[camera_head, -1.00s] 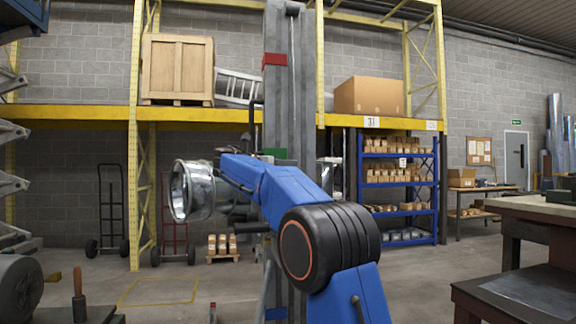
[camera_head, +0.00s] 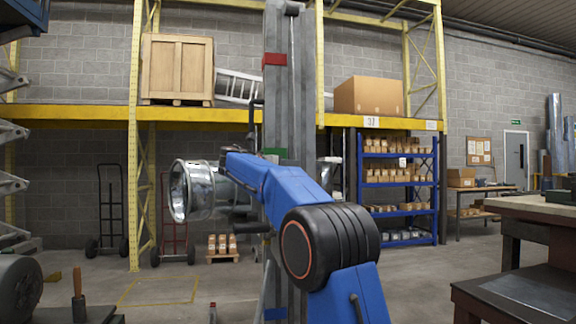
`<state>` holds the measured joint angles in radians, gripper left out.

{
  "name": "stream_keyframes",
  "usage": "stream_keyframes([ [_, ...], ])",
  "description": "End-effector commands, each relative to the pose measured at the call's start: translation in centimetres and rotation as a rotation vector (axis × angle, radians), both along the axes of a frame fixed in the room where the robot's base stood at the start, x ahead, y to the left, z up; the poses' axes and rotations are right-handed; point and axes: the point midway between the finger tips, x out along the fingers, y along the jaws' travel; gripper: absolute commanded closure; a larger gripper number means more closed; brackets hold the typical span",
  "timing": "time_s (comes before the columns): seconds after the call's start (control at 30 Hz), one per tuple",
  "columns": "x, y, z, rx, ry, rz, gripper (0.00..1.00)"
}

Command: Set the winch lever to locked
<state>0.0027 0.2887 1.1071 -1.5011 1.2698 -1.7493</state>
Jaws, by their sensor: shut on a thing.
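The winch stand's tall grey mast (camera_head: 290,100) rises in the middle, with a red block (camera_head: 275,59) high on it and a green block (camera_head: 270,152) lower down. My blue arm reaches up and left across its lower part. My gripper (camera_head: 240,212) is a dark shape at the arm's far end, in front of the mast and mostly hidden by my arm. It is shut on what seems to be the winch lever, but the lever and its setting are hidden. A shiny round metal duct (camera_head: 192,191) is left of the gripper, its open end facing left.
A yellow rack with a wooden crate (camera_head: 178,68) and a cardboard box (camera_head: 368,96) stands behind. Blue shelves (camera_head: 398,186) are at the right rear. A workbench (camera_head: 535,205) fills the right front. A motor-like cylinder (camera_head: 20,288) is at the left front. Floor around the mast is open.

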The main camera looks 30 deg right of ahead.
Motion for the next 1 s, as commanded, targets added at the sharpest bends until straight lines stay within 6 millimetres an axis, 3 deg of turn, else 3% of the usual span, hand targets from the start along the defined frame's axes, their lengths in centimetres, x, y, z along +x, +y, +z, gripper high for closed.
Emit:
stream_keyframes([
  [0.8,-1.9,-6.6,0.3,0.518,-0.152,0.0,1.0],
  [1.0,-2.2,-7.6,-0.1,0.557,-0.161,0.001,1.0],
])
